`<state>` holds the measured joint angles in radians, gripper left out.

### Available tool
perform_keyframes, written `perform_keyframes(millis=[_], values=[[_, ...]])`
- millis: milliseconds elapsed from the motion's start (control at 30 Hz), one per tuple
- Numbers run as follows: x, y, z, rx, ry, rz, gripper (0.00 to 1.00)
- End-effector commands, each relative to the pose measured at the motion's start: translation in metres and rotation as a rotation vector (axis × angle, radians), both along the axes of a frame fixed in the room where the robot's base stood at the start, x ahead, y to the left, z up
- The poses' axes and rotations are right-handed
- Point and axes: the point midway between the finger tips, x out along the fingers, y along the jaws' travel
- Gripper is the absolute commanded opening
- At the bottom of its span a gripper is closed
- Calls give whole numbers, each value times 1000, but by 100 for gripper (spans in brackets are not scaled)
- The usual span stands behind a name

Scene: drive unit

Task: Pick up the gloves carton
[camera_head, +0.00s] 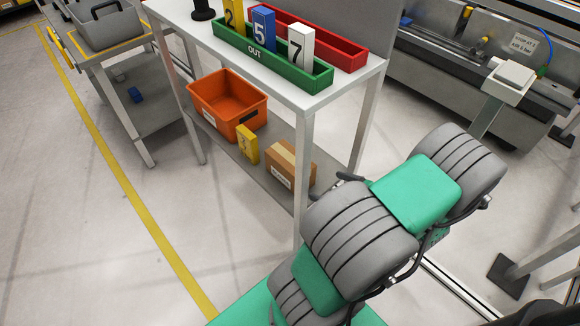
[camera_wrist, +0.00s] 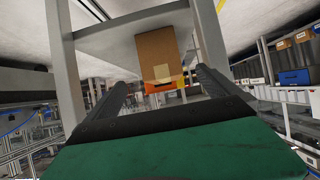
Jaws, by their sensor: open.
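A brown carton (camera_head: 285,168) with a tape strip and a white label too small to read, the likely gloves carton, rests on the lower shelf (camera_head: 262,180) of the white table, near its right end. In the wrist view the carton (camera_wrist: 157,48) shows ahead, between and beyond the two dark fingers. My gripper (camera_wrist: 162,88) is open, with nothing between its fingers, and apart from the carton. In the head view my arm hides most of the gripper; only a dark tip shows right of the carton.
An orange bin (camera_head: 212,108) and a yellow block (camera_head: 248,146) sit left of the carton on the lower shelf. The tabletop above (camera_head: 285,92) holds a green OUT tray (camera_head: 290,78) and a red tray (camera_head: 345,52). A front table leg (camera_head: 303,150) stands close by.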

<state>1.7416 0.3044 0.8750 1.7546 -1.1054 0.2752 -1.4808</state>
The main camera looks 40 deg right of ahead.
Motion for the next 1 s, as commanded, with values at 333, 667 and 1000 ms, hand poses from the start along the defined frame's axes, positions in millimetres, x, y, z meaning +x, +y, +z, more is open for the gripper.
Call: perform_keyframes(millis=[333,667,1000], values=[[91,4,-1,-1,0,6,100],[142,3,-4,0,1,-1,100],[181,4,-24,-1,0,-3,100]])
